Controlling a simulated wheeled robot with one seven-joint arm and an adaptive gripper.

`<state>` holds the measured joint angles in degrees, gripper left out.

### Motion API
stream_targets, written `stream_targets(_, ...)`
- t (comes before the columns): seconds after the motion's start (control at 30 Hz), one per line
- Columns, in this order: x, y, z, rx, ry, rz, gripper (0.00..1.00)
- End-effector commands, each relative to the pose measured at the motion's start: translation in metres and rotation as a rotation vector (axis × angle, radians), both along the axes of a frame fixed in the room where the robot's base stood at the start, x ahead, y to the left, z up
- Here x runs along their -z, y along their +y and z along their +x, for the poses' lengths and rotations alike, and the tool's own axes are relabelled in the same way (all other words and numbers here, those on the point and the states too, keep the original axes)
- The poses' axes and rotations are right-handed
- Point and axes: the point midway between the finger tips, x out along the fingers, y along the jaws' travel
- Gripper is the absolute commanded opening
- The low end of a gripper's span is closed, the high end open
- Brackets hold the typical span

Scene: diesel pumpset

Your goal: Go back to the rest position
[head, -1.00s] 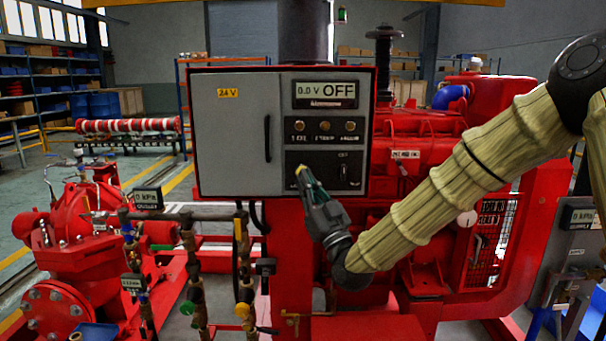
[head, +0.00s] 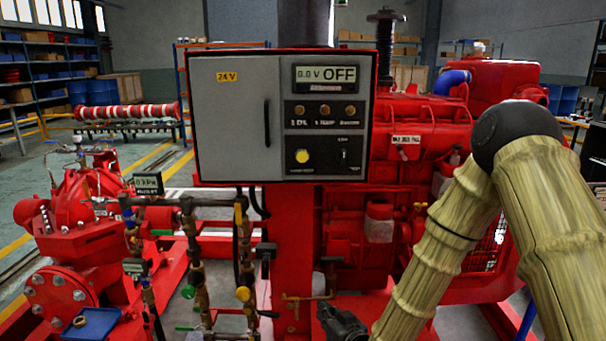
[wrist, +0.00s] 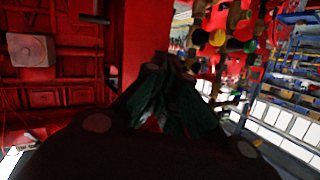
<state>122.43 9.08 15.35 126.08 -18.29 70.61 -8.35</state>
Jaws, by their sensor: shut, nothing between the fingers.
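My gripper shows in the wrist view (wrist: 172,68) as dark fingers with green inner faces, shut and empty. In the head view only a dark part of my wrist shows at the bottom edge, and the fingertips cannot be made out. My arm, in a ribbed tan cover, folds at an elbow on the right. The grey control box (head: 282,118) stands clear of my gripper, with its display reading 0.0 V OFF (head: 325,78) and a yellow button (head: 302,157) now in plain sight.
The red diesel engine (head: 400,150) stands behind my arm. Pipes with valves (head: 195,255) and a red pump (head: 85,205) are at the left. A blue tray (head: 92,324) lies at the bottom left. Free floor (head: 140,165) shows farther back on the left.

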Motion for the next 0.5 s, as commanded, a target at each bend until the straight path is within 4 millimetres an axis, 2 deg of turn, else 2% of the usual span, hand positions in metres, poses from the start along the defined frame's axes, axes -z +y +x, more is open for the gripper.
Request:
stream_targets(0.03,0.026,-0.006,-0.015,0.005,0.064,-0.019,0.0)
stream_targets(0.2,0.104,-0.03,-0.071,0.034,0.283,-0.076,0.0)
stream_targets(0.37,0.167,-0.057,-0.133,0.068,0.488,-0.133,0.0)
stream_targets(0.5,0.213,-0.082,-0.195,0.1,0.669,-0.184,0.0)
